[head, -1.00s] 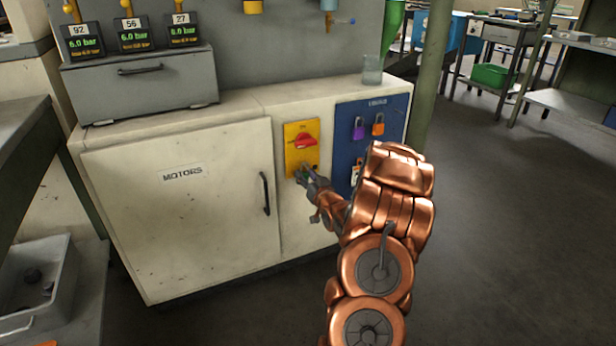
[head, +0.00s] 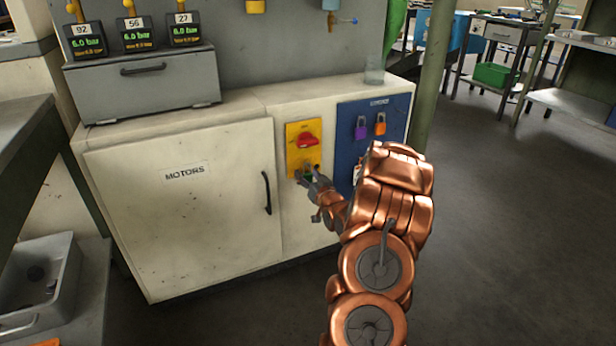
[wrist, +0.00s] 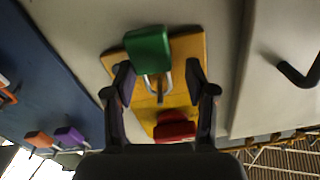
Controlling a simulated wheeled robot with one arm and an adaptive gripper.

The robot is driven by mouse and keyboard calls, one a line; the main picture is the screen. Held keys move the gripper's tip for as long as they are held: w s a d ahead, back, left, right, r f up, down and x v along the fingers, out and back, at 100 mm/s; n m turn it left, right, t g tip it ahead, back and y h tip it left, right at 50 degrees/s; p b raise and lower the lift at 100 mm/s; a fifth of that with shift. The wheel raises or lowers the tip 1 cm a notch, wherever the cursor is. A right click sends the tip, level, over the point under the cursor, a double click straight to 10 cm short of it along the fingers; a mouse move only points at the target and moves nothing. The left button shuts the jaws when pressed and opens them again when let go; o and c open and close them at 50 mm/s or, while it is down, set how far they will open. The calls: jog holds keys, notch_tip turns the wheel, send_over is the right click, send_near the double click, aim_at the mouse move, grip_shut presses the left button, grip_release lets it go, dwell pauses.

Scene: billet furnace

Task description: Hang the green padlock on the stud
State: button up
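The green padlock (wrist: 147,48) is against the yellow plate of the red rotary switch, body downward, shackle toward the switch; the wrist view is upside down. A short grey stud (wrist: 160,88) shows between the shackle's legs, and the shackle appears to be around it. In the head view the green padlock (head: 308,177) is small and partly behind my fingers. My gripper (wrist: 160,80) is open, one finger on each side of the shackle. The right finger in the wrist view is clear of the padlock; contact at the left one is unclear. In the head view my gripper (head: 310,174) is at the plate's lower edge.
The red switch (head: 306,140) sits above the padlock on the yellow plate (head: 292,135). A blue board (head: 348,110) to the right holds a purple padlock (head: 361,131) and an orange padlock (head: 380,126). The MOTORS cabinet door has a black handle (head: 267,193) to the left.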

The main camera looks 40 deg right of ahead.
jog(key=shift+o, duration=0.6)
jog(key=shift+s+a, duration=0.15)
jog(key=shift+s, duration=0.55)
jog(key=v, duration=1)
jog(key=shift+s+a, duration=0.2)
jog(key=shift+s, duration=0.05)
